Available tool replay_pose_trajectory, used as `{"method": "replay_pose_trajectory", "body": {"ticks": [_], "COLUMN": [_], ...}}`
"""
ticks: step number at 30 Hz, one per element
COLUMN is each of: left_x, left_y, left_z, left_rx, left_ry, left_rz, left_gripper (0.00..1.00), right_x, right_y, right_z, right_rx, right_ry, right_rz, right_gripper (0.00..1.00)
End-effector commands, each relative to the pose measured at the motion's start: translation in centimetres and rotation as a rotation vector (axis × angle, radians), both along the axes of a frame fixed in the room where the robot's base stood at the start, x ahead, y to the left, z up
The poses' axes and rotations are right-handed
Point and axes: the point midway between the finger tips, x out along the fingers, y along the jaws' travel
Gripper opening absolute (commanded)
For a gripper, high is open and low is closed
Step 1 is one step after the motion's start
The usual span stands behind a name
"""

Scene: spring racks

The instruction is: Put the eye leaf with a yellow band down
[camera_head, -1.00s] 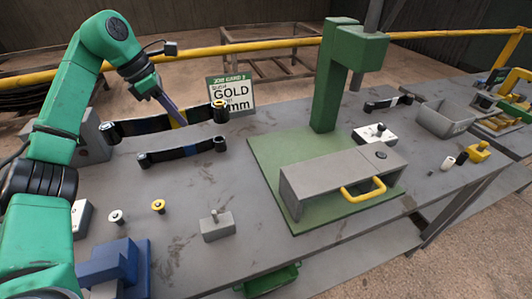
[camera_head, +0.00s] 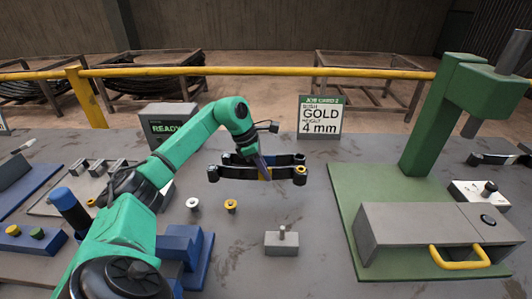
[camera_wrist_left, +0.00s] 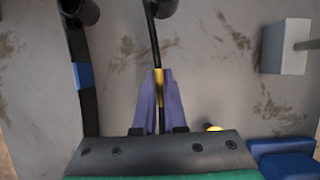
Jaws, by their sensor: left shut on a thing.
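The eye leaf with a yellow band (camera_head: 238,177) is a long dark strip with a rolled eye at its right end, in the head view. My left gripper (camera_head: 264,175) is shut on its yellow band from above. In the left wrist view the leaf (camera_wrist_left: 153,40) runs up from between the purple fingers (camera_wrist_left: 157,85). Whether it touches the table is unclear. A second dark leaf (camera_head: 285,159) lies just behind it; its blue band shows in the left wrist view (camera_wrist_left: 83,76). My right gripper is out of view.
A white bush (camera_head: 193,204) and a gold bush (camera_head: 231,206) stand in front, with a grey block with a post (camera_head: 282,244). A job card (camera_head: 320,117) reads GOLD, 4 mm. The green press (camera_head: 425,130) stands right. Table is clear between leaves and press.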

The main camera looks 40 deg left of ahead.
Motion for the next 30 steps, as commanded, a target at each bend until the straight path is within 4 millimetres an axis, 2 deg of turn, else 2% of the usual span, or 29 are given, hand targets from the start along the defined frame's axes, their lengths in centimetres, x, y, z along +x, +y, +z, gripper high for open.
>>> {"method": "replay_pose_trajectory", "body": {"ticks": [2,10,20,21,23,30], "left_x": [0.1,0.1,0.2,0.0,0.0,0.0], "left_y": [0.0,0.0,0.0,0.0,0.0,0.0], "left_z": [-0.4,-4.1,-4.7,-4.9,-4.9,-4.9], "left_rx": [-0.004,-0.004,-0.003,0.0,0.0,0.0], "left_ry": [-0.008,-0.008,-0.009,-0.002,-0.001,-0.001], "left_rz": [0.002,0.0,0.001,0.001,0.0,0.0], "left_gripper": [0.0,0.0,0.0,0.16,0.39,0.39], "right_x": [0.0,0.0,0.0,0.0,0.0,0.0], "right_y": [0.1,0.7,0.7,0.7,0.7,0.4], "right_z": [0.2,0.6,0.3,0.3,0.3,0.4], "right_rx": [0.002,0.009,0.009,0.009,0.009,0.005], "right_ry": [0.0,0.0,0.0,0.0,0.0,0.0], "right_rz": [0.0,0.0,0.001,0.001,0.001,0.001], "right_gripper": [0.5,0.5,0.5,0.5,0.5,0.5]}}
